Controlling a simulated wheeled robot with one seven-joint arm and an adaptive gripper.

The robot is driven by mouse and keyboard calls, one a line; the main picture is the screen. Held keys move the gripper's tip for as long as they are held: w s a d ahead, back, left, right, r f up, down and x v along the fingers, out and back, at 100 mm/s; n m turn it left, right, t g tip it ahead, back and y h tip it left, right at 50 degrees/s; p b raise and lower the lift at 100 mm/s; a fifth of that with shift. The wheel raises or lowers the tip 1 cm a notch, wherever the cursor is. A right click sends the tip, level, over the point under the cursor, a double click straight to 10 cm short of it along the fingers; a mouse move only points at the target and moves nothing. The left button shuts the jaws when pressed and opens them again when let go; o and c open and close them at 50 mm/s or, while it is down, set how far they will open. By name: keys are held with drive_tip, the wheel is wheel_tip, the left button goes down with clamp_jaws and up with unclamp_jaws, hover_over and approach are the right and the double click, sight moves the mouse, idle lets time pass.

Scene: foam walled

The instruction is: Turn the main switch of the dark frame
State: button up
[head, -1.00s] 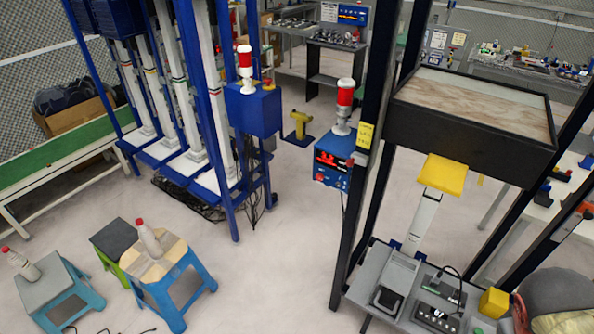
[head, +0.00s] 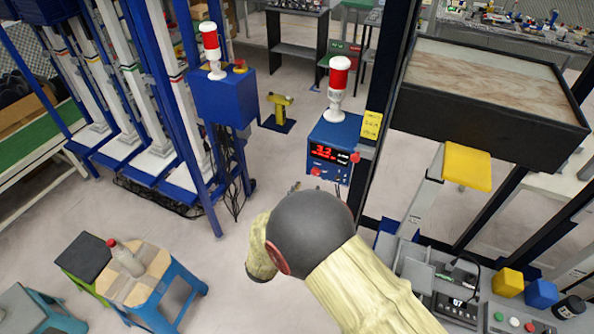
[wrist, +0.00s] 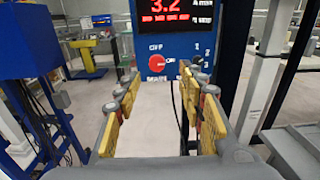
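The dark frame (head: 384,85) carries a blue control box (head: 328,158) with a lit red display and a red-and-white lamp (head: 338,85) on top. A red knob (head: 316,171) sits low on its front face. In the wrist view the red knob (wrist: 157,63) has "OFF" above it and "ON" to its right; it looks straight-on and is beyond my fingertips. My gripper (wrist: 160,80) is open and empty, its yellow-padded fingers to either side of the knob in the picture. In the head view my arm hides most of the gripper below the box.
A second blue box (head: 222,97) with a lamp stands on the blue frame at left. A red button (head: 355,157) is on the box's right side. A yellow plate (head: 467,166) and a dark tray (head: 480,130) are at right. Stools (head: 150,290) stand lower left; open floor lies between.

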sight(315, 173)
drive_tip(key=x, duration=0.5)
drive_tip(key=b+x, duration=0.1)
drive_tip(key=x, duration=0.1)
drive_tip(key=shift+w+a+f, duration=0.1)
drive_tip(key=shift+w+a, duration=0.1)
drive_tip(key=shift+w, duration=0.2)
drive_tip(key=shift+c, duration=1.3)
drive_tip(key=c, duration=0.8)
